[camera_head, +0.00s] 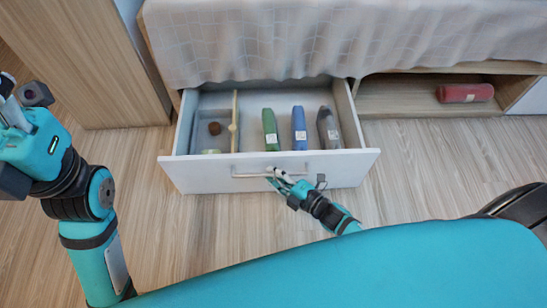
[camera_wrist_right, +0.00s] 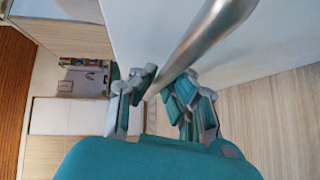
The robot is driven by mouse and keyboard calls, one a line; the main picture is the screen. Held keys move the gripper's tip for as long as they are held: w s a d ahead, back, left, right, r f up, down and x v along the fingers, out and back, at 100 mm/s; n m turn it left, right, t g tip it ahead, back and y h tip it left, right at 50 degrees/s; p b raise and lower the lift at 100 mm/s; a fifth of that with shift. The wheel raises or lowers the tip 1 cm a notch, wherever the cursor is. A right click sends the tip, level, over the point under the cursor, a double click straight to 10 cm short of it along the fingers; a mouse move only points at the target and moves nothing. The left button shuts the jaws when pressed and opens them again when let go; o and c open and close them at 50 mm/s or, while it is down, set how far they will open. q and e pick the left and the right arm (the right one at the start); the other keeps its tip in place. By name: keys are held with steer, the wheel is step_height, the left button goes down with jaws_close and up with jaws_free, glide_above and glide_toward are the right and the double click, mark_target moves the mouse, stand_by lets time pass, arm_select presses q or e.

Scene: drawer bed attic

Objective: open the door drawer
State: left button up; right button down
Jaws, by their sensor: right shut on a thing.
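The white drawer (camera_head: 330,172) under the bed stands pulled out, and its inside shows from above. Its metal bar handle (camera_head: 248,175) runs along the front panel. My right gripper (camera_head: 276,177) is at the right part of the handle and shut on it. In the right wrist view the handle (camera_wrist_right: 205,32) passes between the fingers of the right gripper (camera_wrist_right: 160,92). My left gripper (camera_head: 12,105) is raised at the left edge, away from the drawer; its fingers are partly cut off by the frame.
In the drawer lie a green item (camera_head: 270,130), a blue item (camera_head: 299,128), a dark item (camera_head: 328,128) and a small brown ball (camera_head: 214,128) beyond a divider (camera_head: 234,120). A red roll (camera_head: 465,93) lies in the open shelf at right. A wooden cabinet (camera_head: 85,60) stands left. Floor in front is clear.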

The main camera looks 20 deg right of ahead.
steer(key=shift+s+a+r+p, duration=0.1)
steer(key=shift+s+a+p, duration=0.1)
steer(key=shift+s, duration=0.5)
steer(key=shift+s+a+r+p, duration=0.1)
steer(key=shift+s+a+p, duration=0.1)
steer(key=shift+s, duration=0.5)
steer(key=c, duration=1.4)
jaws_free()
steer(key=shift+s+f, duration=0.1)
steer(key=v, duration=1.2)
